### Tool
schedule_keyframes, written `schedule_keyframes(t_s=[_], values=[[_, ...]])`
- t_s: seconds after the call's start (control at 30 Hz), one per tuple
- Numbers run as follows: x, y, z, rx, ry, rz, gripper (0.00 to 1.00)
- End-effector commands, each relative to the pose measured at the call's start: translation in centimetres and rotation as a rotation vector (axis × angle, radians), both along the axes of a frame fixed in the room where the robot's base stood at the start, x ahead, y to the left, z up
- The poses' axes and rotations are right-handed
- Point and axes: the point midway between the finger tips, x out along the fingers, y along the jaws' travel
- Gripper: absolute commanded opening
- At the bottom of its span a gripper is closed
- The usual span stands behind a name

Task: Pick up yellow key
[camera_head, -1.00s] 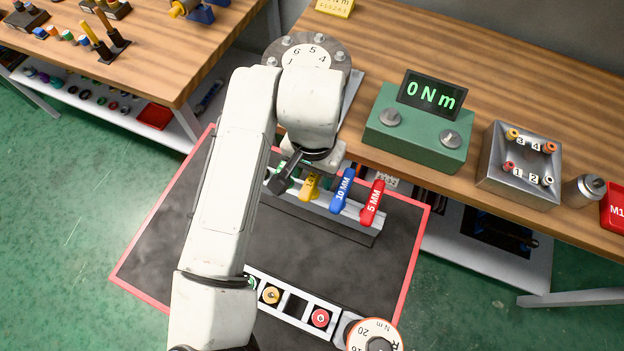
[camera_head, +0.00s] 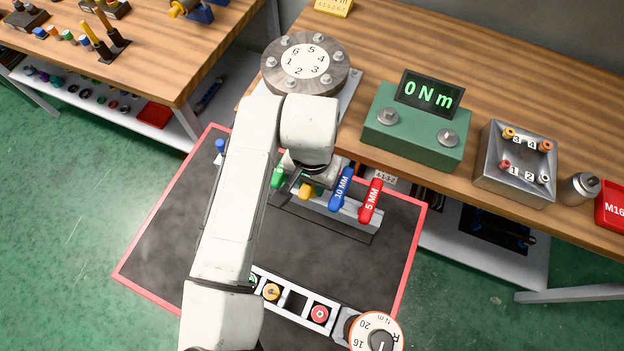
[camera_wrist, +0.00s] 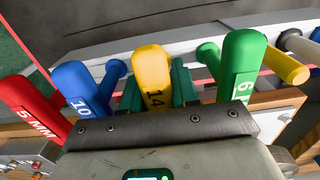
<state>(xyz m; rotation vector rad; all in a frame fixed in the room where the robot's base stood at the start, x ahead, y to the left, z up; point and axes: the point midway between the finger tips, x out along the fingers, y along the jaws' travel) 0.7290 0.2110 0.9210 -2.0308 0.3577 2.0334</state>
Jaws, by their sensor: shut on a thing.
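The yellow key (camera_wrist: 153,78), marked 14, stands in the key rack between the blue and green keys. In the wrist view the two green fingers of my gripper (camera_wrist: 156,90) are on either side of it, shut on its handle. In the head view my gripper (camera_head: 303,184) is over the rack, and only a small part of the yellow key (camera_head: 306,191) shows beneath it. Whether the key's lower end is still in the rack is hidden.
Close beside it are the blue 10 MM key (camera_head: 341,188), red 5 MM key (camera_head: 370,201) and green key (camera_wrist: 241,68). The rack (camera_head: 327,210) stands on a dark red-edged mat (camera_head: 170,240). The workbench (camera_head: 430,60) with a numbered flange (camera_head: 305,62) lies behind.

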Motion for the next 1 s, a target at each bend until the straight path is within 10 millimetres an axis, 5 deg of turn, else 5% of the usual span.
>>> schedule_keyframes(t_s=[0.13, 0.5, 1.0], values=[[0.0, 0.0, 0.0, 0.0, 0.0, 0.0, 0.01], [0.1, 0.0, 0.5, 0.0, -0.002, 0.0, 0.0], [0.1, 0.0, 8.8, 0.0, -0.003, 0.0, 0.0]])
